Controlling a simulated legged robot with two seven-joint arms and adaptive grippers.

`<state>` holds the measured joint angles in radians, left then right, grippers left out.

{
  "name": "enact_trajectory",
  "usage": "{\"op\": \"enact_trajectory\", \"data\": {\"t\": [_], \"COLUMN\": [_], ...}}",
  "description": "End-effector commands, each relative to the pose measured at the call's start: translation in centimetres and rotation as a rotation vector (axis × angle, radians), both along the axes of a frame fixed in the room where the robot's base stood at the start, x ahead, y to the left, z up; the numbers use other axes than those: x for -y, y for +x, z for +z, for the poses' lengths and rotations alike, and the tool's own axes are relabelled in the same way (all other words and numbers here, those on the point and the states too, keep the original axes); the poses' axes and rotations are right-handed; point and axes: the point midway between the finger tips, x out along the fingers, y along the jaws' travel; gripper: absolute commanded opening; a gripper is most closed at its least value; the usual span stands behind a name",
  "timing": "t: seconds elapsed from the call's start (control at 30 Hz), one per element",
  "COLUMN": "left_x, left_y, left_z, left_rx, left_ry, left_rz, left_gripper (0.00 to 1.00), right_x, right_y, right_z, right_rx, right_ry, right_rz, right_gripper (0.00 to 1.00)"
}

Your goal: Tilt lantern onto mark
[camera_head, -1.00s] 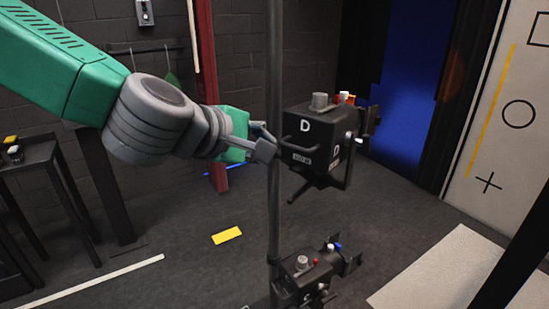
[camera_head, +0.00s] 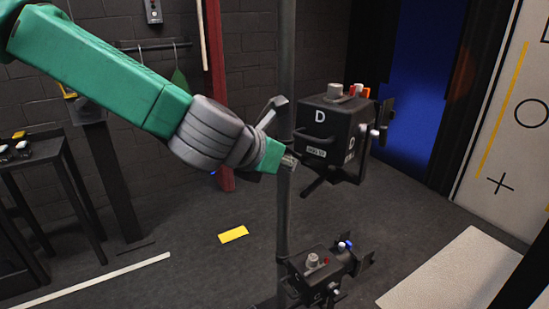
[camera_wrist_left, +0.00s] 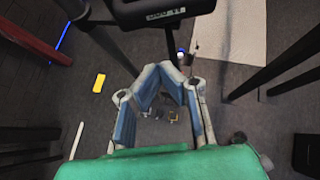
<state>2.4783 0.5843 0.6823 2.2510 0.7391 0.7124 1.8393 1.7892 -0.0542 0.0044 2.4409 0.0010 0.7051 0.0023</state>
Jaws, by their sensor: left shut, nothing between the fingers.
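The upper lantern (camera_head: 322,132) is a black box marked D, mounted beside a vertical grey pole (camera_head: 284,210) in the head view. Several small knobs sit on its top. My left gripper (camera_head: 289,161) is shut and empty, at the pole just left of the lantern's lower side. I cannot tell whether it touches the lantern. In the left wrist view, the closed fingers (camera_wrist_left: 163,72) are below the lantern's dark edge (camera_wrist_left: 165,14). Circle (camera_head: 531,113) and cross (camera_head: 500,184) marks show on the pale wall panel at right. My right gripper is out of view.
A second D lantern (camera_head: 318,276) hangs lower on the pole. A dark table (camera_head: 38,150) stands at left. A yellow floor patch (camera_head: 233,234) lies left of the pole, and a pale mat (camera_head: 450,280) lies at right. The floor between is mostly clear.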

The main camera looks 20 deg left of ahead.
Motion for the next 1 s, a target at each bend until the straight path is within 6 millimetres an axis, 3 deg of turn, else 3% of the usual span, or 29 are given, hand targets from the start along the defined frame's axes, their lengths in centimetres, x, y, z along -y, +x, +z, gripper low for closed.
{"op": "enact_trajectory", "data": {"t": [0.13,0.2,0.4,0.87,1.0], "left_x": [0.7,0.8,0.9,1.0,1.0], "left_y": [2.4,2.7,3.1,3.2,3.3], "left_z": [-1.9,0.0,2.0,2.3,2.7], "left_rx": [-0.002,0.006,0.004,0.001,-0.009], "left_ry": [0.001,0.002,0.001,0.001,0.004], "left_rz": [-0.001,0.000,0.000,-0.001,-0.001], "left_gripper": [0.00,0.00,0.00,0.00,0.00], "right_x": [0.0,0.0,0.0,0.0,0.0], "right_y": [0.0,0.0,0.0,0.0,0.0], "right_z": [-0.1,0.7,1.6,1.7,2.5], "right_rx": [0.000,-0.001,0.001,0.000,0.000], "right_ry": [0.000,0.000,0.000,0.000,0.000], "right_rz": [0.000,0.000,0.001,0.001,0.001], "right_gripper": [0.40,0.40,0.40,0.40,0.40]}}
